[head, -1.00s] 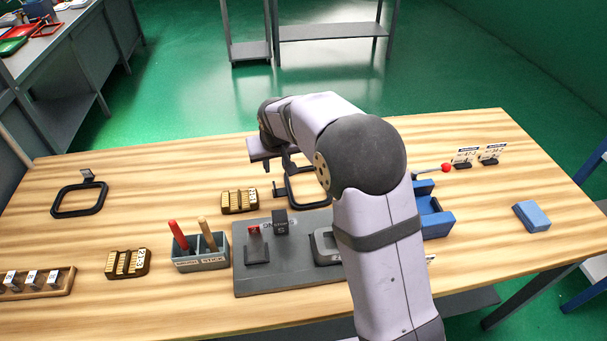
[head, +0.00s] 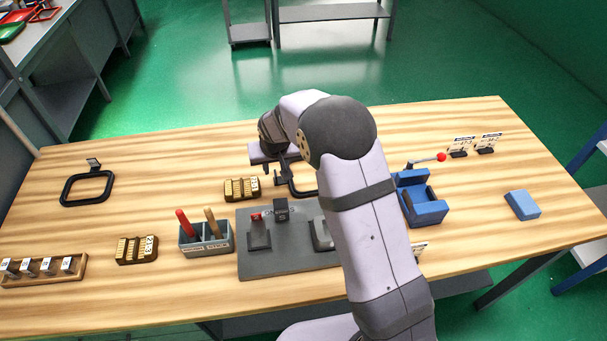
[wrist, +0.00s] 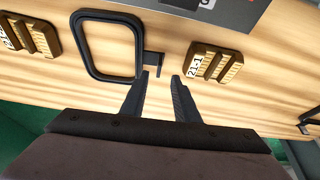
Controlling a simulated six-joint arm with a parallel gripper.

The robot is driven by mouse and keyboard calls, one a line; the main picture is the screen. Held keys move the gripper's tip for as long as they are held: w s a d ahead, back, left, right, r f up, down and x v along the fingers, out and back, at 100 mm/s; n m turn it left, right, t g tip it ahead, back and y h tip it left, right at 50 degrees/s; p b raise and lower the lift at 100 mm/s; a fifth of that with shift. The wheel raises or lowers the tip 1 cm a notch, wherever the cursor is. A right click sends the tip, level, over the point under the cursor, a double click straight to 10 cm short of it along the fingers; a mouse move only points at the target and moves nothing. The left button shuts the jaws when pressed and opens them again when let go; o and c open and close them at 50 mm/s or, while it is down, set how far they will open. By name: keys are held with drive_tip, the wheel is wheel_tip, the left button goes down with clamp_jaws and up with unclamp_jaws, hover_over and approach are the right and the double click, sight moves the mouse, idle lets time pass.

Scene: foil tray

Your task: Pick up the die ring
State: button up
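A black rounded-square ring with a small bent tab, which I take to be the die ring (wrist: 84,48), lies on the table in the wrist view. In the head view the ring (head: 305,192) is partly hidden behind my arm. My gripper (wrist: 161,75) is open, with nothing between its fingers. Its fingertips are close to the ring's tab, the left one nearly at it; I cannot tell whether they touch. A similar black ring (head: 65,192) with an upright tab lies at the far left of the table.
A brass-coloured block (wrist: 214,64) marked 21-1 sits beside the right finger; another (wrist: 30,36) is beyond the ring. A grey plate (head: 260,263) with small stands, a tool holder (head: 206,246) and a blue press (head: 427,209) stand nearer.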

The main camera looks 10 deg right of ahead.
sight(275, 174)
drive_tip(key=shift+p+x, duration=1.45)
drive_tip(key=shift+x, duration=1.15)
drive_tip(key=shift+d, duration=0.1)
clamp_jaws()
